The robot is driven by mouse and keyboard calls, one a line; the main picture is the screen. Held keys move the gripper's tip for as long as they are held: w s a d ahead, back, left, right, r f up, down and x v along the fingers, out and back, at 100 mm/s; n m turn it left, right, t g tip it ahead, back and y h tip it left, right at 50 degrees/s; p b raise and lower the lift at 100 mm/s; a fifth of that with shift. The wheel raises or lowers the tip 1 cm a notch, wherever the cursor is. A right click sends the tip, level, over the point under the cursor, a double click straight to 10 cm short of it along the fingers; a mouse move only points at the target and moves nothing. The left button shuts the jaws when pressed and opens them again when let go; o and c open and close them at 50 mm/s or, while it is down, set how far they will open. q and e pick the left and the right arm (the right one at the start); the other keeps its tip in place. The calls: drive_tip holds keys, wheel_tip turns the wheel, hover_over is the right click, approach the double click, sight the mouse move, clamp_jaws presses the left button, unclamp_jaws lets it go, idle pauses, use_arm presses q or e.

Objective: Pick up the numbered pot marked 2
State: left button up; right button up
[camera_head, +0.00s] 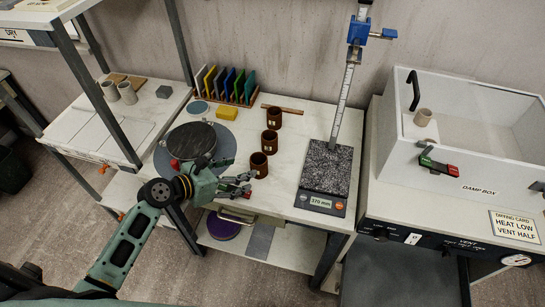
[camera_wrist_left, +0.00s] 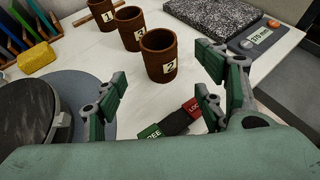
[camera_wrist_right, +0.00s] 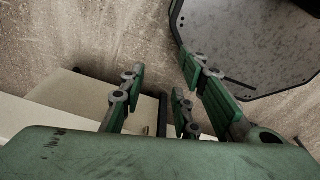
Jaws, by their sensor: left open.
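Three brown pots stand in a row on the white table. The nearest pot (camera_head: 259,165) carries a label that reads 2 in the left wrist view (camera_wrist_left: 159,58). Behind it stand the pot marked 3 (camera_head: 270,142) and the pot marked 1 (camera_head: 274,118); the left wrist view shows pot 3 (camera_wrist_left: 129,29) and pot 1 (camera_wrist_left: 101,13). My left gripper (camera_head: 247,186) is open and empty, just in front of pot 2, with its fingers apart from it. My right gripper (camera_wrist_right: 162,85) is open and empty, seen only in its own wrist view.
A round dark turntable (camera_head: 191,141) and yellow block (camera_head: 251,104) lie left of the pots. A red and green FREE/LOCK piece (camera_wrist_left: 172,126) lies below the left fingers. A speckled slab with a 370 mm display (camera_head: 326,168) stands right. The damp box (camera_head: 480,160) is farther right.

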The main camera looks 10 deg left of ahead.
sight(252, 166)
use_arm(q)
drive_tip(key=shift+w+d+f, duration=0.1)
drive_tip(key=shift+w+d, duration=0.1)
drive_tip(key=shift+w, duration=0.1)
drive_tip(key=p+x, duration=0.1)
drive_tip(key=x, duration=0.4)
drive_tip(key=shift+w+d, duration=0.2)
drive_tip(key=shift+w, duration=0.1)
drive_tip(key=shift+w+d+f, duration=0.2)
drive_tip(key=shift+w+d, duration=0.1)
drive_tip(key=shift+w, duration=0.05)
drive_tip(key=c, duration=1.3)
use_arm(e)
drive_tip(key=s+a, duration=0.1)
drive_tip(key=s+r, duration=0.1)
drive_tip(key=shift+s+a+r, duration=0.15)
drive_tip(key=shift+s+a, duration=0.25)
